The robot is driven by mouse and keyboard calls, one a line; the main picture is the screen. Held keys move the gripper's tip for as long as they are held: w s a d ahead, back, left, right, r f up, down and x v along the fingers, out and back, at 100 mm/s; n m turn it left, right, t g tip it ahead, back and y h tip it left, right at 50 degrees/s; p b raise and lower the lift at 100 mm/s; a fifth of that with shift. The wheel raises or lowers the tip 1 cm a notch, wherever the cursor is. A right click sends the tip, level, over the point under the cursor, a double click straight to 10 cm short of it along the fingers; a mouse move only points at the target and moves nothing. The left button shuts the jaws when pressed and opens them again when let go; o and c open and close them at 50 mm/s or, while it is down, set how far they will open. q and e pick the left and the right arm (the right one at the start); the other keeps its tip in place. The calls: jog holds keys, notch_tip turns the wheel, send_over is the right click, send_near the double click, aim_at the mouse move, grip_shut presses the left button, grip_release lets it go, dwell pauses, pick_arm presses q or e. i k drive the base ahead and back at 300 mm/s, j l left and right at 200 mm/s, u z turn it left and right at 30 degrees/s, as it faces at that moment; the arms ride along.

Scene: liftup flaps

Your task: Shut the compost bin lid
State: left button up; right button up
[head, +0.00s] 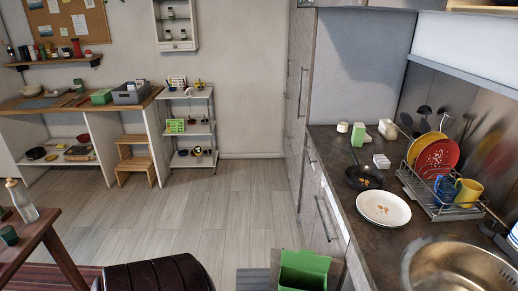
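A green bin (304,270), which I take for the compost bin, stands on the floor at the bottom edge of the head view, beside the kitchen cabinets. A lighter green panel, apparently its lid (307,261), shows at its top and looks raised. The lower part of the bin is cut off by the frame, so the lid's exact angle is hard to tell. Neither of my grippers shows in the head view.
The counter (345,220) on the right holds a pan (363,179), a plate (383,208), a dish rack (440,190) and a sink (455,268). A dark ribbed object (155,275) is at bottom left. The wooden floor (225,210) in the middle is clear.

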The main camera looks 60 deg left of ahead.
aim_at(306, 260)
jog(key=u, duration=1.5)
